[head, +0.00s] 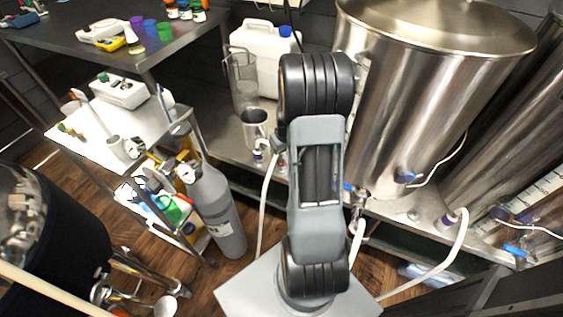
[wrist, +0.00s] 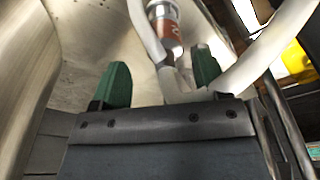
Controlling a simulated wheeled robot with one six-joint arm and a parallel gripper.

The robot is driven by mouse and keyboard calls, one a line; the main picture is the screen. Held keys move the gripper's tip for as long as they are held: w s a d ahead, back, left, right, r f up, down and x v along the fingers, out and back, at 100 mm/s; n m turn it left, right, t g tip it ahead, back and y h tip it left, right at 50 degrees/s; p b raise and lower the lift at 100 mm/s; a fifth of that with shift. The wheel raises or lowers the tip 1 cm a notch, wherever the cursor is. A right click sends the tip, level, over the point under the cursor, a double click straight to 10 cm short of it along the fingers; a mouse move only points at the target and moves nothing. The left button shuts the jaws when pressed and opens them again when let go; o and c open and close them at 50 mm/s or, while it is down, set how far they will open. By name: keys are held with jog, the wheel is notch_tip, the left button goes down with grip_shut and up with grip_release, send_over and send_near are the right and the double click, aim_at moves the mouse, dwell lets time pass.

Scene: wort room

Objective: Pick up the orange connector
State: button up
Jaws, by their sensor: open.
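In the wrist view, an orange-brown banded fitting (wrist: 168,32), which looks like the orange connector, has pale metallic ends. It lies beyond my gripper (wrist: 161,78), between the lines of the two green fingers. The fingers are spread apart and nothing is clamped between them. White hose (wrist: 150,40) runs beside the fitting and crosses close in front of the gripper's palm. I cannot tell whether the hose touches the fingers. In the head view my arm hides the gripper, and I cannot make out the connector there.
A large steel kettle (head: 430,100) stands right of my arm on a steel bench. A steel jug (head: 255,128) and a white jerrycan (head: 268,60) stand to its left. A grey gas cylinder (head: 215,210) and a white cart (head: 115,125) are further left. Hoses hang near the arm.

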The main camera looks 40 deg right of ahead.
aim_at(282, 157)
jog(key=f, duration=0.1)
jog(key=f+b, duration=0.1)
jog(key=f, duration=0.2)
jog(key=shift+w+a+f, duration=0.25)
jog(key=shift+w+f, duration=0.05)
jog(key=shift+f, duration=0.1)
jog(key=c, duration=1.1)
jog(key=shift+r, duration=0.2)
jog(key=shift+r, duration=0.2)
jog(key=r, duration=0.1)
jog(key=r+p, duration=0.1)
jog(key=r, duration=0.1)
jog(key=shift+s+a+r, duration=0.15)
jog(key=shift+s+r, duration=0.05)
jog(key=shift+r, duration=0.05)
jog(key=s+a+r+p, duration=0.3)
jog(key=s+a+r, duration=0.5)
jog(key=s, duration=0.2)
jog(key=shift+s+a+r, duration=0.15)
jog(key=shift+s+r, duration=0.2)
jog(key=shift+r, duration=0.05)
jog(key=shift+r, duration=0.1)
jog(key=shift+r+p, duration=2.15)
jog(key=shift+r, duration=0.05)
